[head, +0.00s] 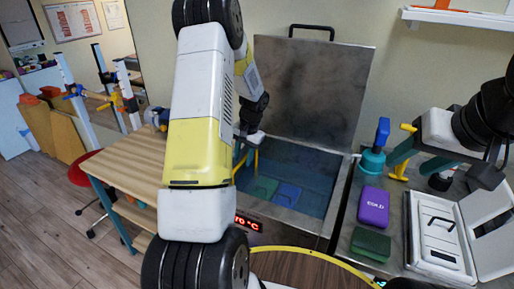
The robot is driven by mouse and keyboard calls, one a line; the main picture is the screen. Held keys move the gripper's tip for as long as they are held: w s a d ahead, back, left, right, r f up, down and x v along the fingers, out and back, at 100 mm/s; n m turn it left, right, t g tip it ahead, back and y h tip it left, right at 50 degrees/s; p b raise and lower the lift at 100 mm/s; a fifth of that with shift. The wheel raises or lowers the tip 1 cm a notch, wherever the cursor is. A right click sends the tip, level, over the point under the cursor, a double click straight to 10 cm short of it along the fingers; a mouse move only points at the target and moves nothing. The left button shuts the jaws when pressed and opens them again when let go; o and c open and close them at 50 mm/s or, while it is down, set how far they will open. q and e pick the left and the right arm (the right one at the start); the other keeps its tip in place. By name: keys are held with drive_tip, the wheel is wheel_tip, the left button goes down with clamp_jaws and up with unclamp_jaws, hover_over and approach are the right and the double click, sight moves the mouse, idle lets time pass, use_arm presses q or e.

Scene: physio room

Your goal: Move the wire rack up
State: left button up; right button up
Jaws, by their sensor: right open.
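A steel water tank (287,223) stands in the middle of the head view with its lid (312,92) raised. A green pack (264,188) and a blue pack (288,196) lie under the water in it. I cannot make out the wire rack's wires. My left gripper (246,163) points down at the tank's left inner side, partly hidden by my arm; whether it holds anything is unclear. My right gripper (402,161) is open to the right of the tank, above the counter and near a teal container with a blue top (373,158).
A purple pack (374,207) and a dark green pack (370,243) lie on the counter right of the tank. A white case (440,235) stands open beside them. A wooden table (130,168) stands left of the tank.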

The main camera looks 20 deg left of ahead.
use_arm(q)
drive_tip(key=shift+c, duration=0.3)
clamp_jaws()
drive_tip(key=shift+r, duration=0.1)
idle(1.0)
